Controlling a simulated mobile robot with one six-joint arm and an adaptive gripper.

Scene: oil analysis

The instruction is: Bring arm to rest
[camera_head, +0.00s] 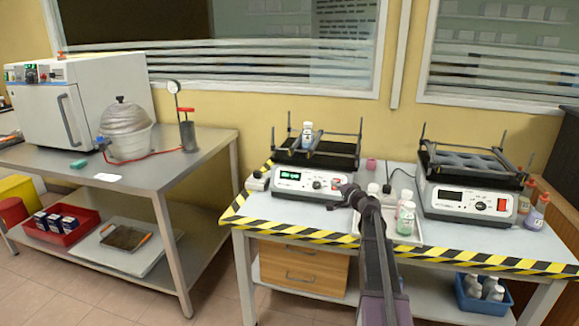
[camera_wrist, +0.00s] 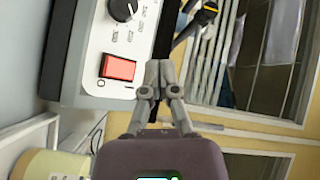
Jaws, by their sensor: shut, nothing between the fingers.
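My arm reaches up from the bottom of the head view over the striped table. My gripper (camera_head: 347,190) is at the front right corner of the left shaker (camera_head: 300,182), near its switch end. In the wrist view the fingers of my gripper (camera_wrist: 158,66) are together and hold nothing. The shaker's panel (camera_wrist: 112,55) fills the left of that view, with a red switch (camera_wrist: 118,67) and a black knob (camera_wrist: 122,8). Whether the fingertips touch the panel cannot be told. The left shaker's display is lit green, and a small bottle (camera_head: 307,136) stands on its platform.
A second shaker (camera_head: 468,200) stands to the right with a dark display. Between them, a white tray (camera_head: 405,238) holds bottles, one with green (camera_head: 406,217). Wash bottles (camera_head: 535,213) stand at the right. A steel table (camera_head: 205,150) with an oven (camera_head: 75,100) is at left.

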